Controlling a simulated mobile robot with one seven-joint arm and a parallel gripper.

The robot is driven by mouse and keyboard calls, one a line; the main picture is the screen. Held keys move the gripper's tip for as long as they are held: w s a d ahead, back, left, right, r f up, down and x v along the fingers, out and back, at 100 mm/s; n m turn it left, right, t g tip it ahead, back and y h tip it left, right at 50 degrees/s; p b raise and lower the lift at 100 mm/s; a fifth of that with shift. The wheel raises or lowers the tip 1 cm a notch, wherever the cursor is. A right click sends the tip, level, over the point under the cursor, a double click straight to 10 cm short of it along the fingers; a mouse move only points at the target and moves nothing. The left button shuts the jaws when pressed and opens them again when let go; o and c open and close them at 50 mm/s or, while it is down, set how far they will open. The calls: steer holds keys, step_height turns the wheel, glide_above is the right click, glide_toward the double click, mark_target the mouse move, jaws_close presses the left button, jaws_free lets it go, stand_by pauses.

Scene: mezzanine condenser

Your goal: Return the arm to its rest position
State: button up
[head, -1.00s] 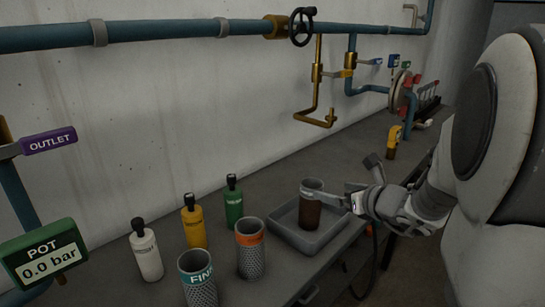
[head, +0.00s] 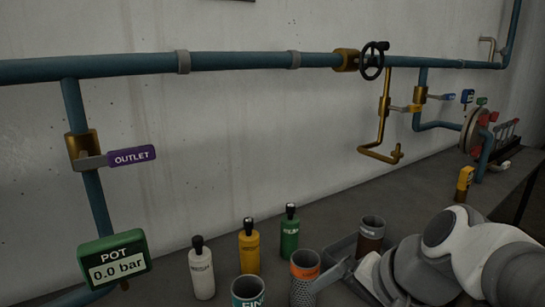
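My arm comes in from the lower right, its white and grey links bent low over the bench. My gripper (head: 338,274) points left near the front of the bench, by the orange-rimmed mesh cup (head: 304,281). Whether it touches that cup cannot be told. Only a grey finger shows clearly, so its opening is unclear. A cup with brown contents (head: 371,230) stands upright in the grey tray (head: 340,247), behind and apart from the gripper. My arm hides much of the tray.
White (head: 202,272), yellow (head: 249,250) and green (head: 289,235) bottles stand left of the tray. A pot gauge (head: 115,260) reads 0.0 bar. Pipes and valves run along the wall.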

steer(key=s+d+n+h, duration=0.4)
steer(key=s+n, duration=0.1)
steer(key=n, duration=0.3)
step_height(320, 180, up, 17)
steer(key=p, duration=1.6)
steer(key=shift+a+f, duration=0.2)
steer(key=shift+a, duration=0.05)
